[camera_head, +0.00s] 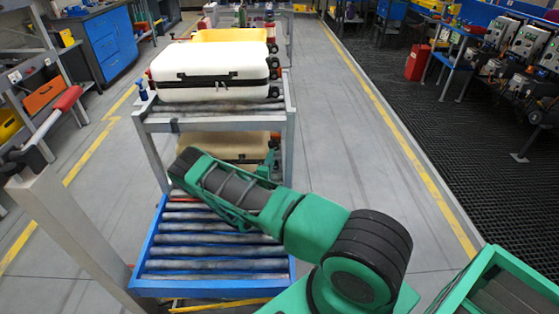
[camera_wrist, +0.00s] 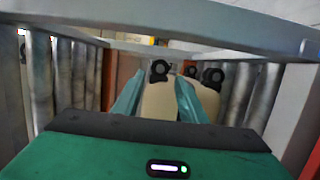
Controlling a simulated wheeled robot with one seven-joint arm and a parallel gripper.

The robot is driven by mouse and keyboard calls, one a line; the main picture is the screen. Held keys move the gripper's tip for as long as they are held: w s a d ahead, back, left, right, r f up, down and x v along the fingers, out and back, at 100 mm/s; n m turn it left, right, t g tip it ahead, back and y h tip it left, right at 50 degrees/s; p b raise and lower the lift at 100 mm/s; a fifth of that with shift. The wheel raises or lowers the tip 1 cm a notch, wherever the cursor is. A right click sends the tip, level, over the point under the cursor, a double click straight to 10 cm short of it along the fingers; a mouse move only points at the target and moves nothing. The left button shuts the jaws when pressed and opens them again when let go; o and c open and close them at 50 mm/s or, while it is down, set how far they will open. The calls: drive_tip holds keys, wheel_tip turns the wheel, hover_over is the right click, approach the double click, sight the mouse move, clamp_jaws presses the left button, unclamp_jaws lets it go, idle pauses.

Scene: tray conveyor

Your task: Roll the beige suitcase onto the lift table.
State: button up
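The beige suitcase (camera_head: 235,146) lies on the lower level of the roller rack, under the upper shelf. My arm hides part of it in the head view. The lift table (camera_head: 285,278) is a blue-framed roller bed at the rack's front, with bare rollers where visible. My gripper (camera_wrist: 158,108) reaches in under a grey beam. In the wrist view its two teal fingers are apart, with part of the beige suitcase (camera_wrist: 158,98) showing between them and more beige at their right. Black wheels show at its end. Whether the fingers press on it cannot be told.
A white suitcase (camera_head: 208,87) lies on the upper shelf, with a yellow one (camera_head: 230,35) behind it. A blue spray bottle (camera_head: 142,88) stands at the shelf's left corner. A grey post (camera_head: 75,235) stands left of the lift table.

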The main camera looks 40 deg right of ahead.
sight(276, 146)
drive_tip(key=shift+w+d+f, duration=0.1)
idle(0.3)
drive_tip(key=x, duration=1)
drive_tip(key=shift+w+d, duration=0.2)
drive_tip(key=shift+w, duration=0.1)
drive_tip(key=shift+c, duration=0.3)
clamp_jaws()
drive_tip(key=shift+s+a+f, duration=0.1)
drive_tip(key=shift+f, duration=0.1)
idle(0.7)
